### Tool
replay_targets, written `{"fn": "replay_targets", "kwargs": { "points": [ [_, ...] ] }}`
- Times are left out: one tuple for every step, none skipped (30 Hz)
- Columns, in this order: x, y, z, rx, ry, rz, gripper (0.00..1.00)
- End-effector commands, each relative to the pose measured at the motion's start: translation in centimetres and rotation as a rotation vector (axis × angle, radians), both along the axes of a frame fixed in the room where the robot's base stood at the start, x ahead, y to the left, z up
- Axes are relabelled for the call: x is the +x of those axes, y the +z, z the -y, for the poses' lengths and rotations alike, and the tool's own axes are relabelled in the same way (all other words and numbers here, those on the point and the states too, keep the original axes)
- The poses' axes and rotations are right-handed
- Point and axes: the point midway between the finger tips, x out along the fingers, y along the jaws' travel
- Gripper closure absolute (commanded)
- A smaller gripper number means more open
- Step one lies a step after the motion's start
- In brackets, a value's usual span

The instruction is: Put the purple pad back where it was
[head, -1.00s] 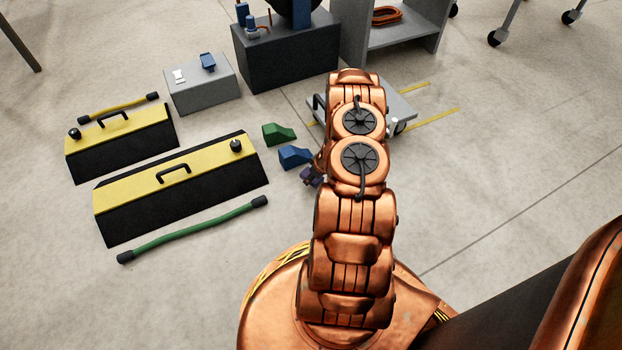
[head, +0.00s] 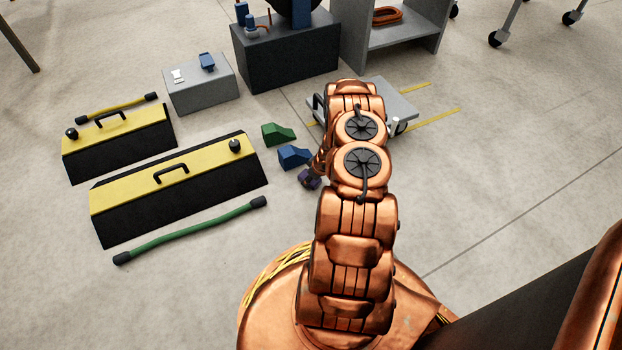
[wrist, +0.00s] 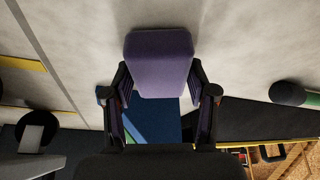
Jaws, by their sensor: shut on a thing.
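The purple pad (wrist: 160,60) is between the two fingers of my gripper (wrist: 160,92) in the wrist view, and the gripper is shut on it. In the head view a small part of the purple pad (head: 309,179) shows at the left of my arm, just below the blue wedge block (head: 294,156). My arm hides most of the gripper there. In the wrist view a blue surface (wrist: 168,122) shows beyond the pad, between the fingers. I cannot tell whether the pad touches the floor.
A green wedge block (head: 278,134) lies beyond the blue one. A grey wheeled platform (head: 396,100) stands behind my arm.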

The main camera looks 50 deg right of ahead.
Motion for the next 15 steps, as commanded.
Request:
{"fn": "replay_targets", "kwargs": {
  "points": [
    [0.00, -0.03, -0.02, 0.000, 0.000, 0.000, 0.71],
    [0.01, -0.09, -0.02, 0.000, 0.000, 0.000, 0.71],
    [0.01, -0.19, -0.02, 0.000, 0.000, 0.000, 0.71],
    [0.00, -0.27, -0.02, 0.000, 0.000, 0.000, 0.71],
    [0.01, -0.23, 0.00, 0.000, 0.000, 0.000, 0.40],
    [0.01, -0.22, 0.00, 0.000, 0.000, 0.000, 0.36],
    [0.00, -0.22, 0.00, 0.000, 0.000, 0.000, 0.32],
    [0.00, -0.22, 0.00, 0.000, 0.000, 0.000, 0.29],
    [0.01, -0.22, -0.01, 0.000, 0.000, 0.000, 0.25],
    [0.00, -0.22, -0.01, 0.000, 0.000, 0.000, 0.22],
    [0.00, -0.22, -0.01, 0.000, 0.000, 0.000, 0.19],
    [0.00, -0.22, -0.01, 0.000, 0.000, 0.000, 0.18],
    [0.00, -0.22, -0.01, 0.000, 0.000, 0.000, 0.18],
    [0.00, -0.22, -0.01, 0.000, 0.000, 0.000, 0.18],
    [0.00, -0.22, -0.01, 0.000, 0.000, 0.000, 0.18]
  ]
}}
